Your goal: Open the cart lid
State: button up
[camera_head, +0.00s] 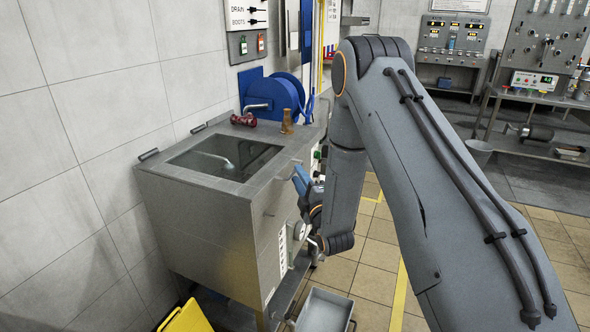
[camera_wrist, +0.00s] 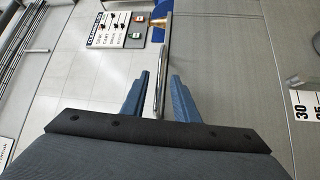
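The cart (camera_head: 200,225) is a steel box against the left wall. Its flat lid (camera_head: 257,177) has a dark window and lies shut, with hinges along the wall side. My gripper (camera_head: 301,180) is at the cart's front right edge, its blue fingers at about lid height. In the wrist view my gripper (camera_wrist: 160,75) is open, with a thin metal bar (camera_wrist: 160,90), seemingly the lid's handle, between its two fingers. A gap shows on each side of the bar. My arm hides part of the cart's right end.
A dark red fitting (camera_head: 243,119) and a brown bottle (camera_head: 287,122) stand at the cart top's back, before a blue hose reel (camera_head: 270,93). A grey bin (camera_head: 323,311) is on the floor in front. A yellow object (camera_head: 183,318) is at the lower left.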

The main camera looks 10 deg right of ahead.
jog(key=shift+p+x, duration=0.45)
jog(key=shift+x, duration=1.65)
jog(key=shift+c, duration=0.4)
grip_shut()
